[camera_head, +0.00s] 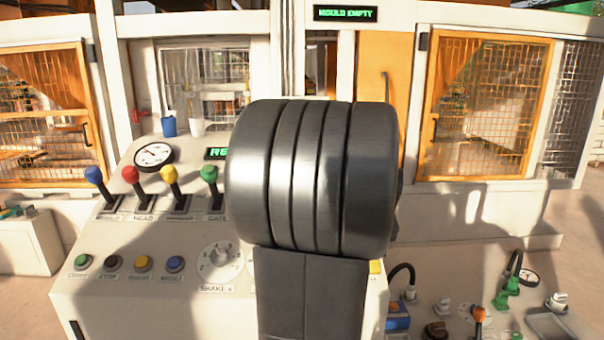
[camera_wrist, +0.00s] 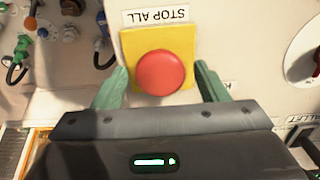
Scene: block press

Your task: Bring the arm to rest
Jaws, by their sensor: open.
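My gripper (camera_wrist: 161,68) shows in the wrist view with its two green fingers spread apart. Nothing is held between them. A red round button on a yellow square plate (camera_wrist: 130,42), labelled STOP ALL, appears between and beyond the fingertips. I cannot tell how far the fingertips are from the panel. In the head view my dark arm (camera_head: 310,180) rises across the middle of the control desk. It hides the gripper and part of the desk there.
The control desk (camera_head: 120,310) carries blue, red, yellow and green levers (camera_head: 170,175), a gauge (camera_head: 153,154), coloured buttons and a dial (camera_head: 220,258). Hoses and connectors (camera_head: 508,285) stand at lower right. Orange-framed mesh gates (camera_head: 485,110) are behind. A sign (camera_head: 345,13) reads MOULD EMPTY.

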